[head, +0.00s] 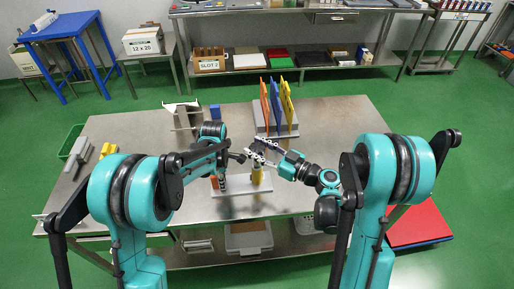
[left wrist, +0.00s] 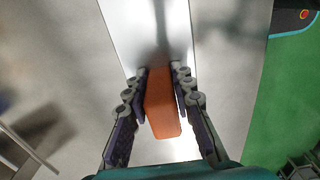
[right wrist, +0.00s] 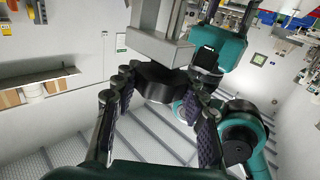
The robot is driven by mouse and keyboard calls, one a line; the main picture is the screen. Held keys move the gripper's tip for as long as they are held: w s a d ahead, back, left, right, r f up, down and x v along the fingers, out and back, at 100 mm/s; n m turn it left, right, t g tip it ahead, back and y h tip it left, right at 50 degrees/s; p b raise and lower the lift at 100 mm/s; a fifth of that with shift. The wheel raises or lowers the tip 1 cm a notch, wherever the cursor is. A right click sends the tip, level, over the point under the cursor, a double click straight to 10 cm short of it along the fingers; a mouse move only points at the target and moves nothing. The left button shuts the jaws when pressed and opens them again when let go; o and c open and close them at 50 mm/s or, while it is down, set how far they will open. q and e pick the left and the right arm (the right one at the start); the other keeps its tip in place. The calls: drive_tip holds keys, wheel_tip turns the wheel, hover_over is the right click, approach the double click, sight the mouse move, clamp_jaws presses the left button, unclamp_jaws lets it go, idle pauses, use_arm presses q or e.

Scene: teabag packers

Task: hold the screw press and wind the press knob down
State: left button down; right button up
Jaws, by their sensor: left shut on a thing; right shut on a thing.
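The screw press stands near the middle of the steel table, its pale base plate (head: 240,191) visible and its upper part largely hidden by my arms in the head view. My left gripper (left wrist: 160,80) is shut on an orange block (left wrist: 160,105), with one finger on each side of it. The block also shows low beside the press in the head view (head: 214,183). My right gripper (right wrist: 157,82) is shut around the dark round press knob (right wrist: 156,90). A grey press bar (right wrist: 160,46) shows against the knob in the right wrist view. A yellow part (head: 256,177) stands on the base plate.
A rack with orange, blue and yellow boards (head: 277,107) stands behind the press. A grey holder (head: 184,116) is behind my left arm. A green bin (head: 72,142) is at the table's left edge. The table's right part is mostly clear.

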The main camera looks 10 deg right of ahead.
sight(257, 147)
drive_tip(key=o, duration=1.2)
drive_tip(key=shift+r, duration=0.1)
wheel_tip(257, 147, up, 10)
drive_tip(key=shift+f, duration=0.1)
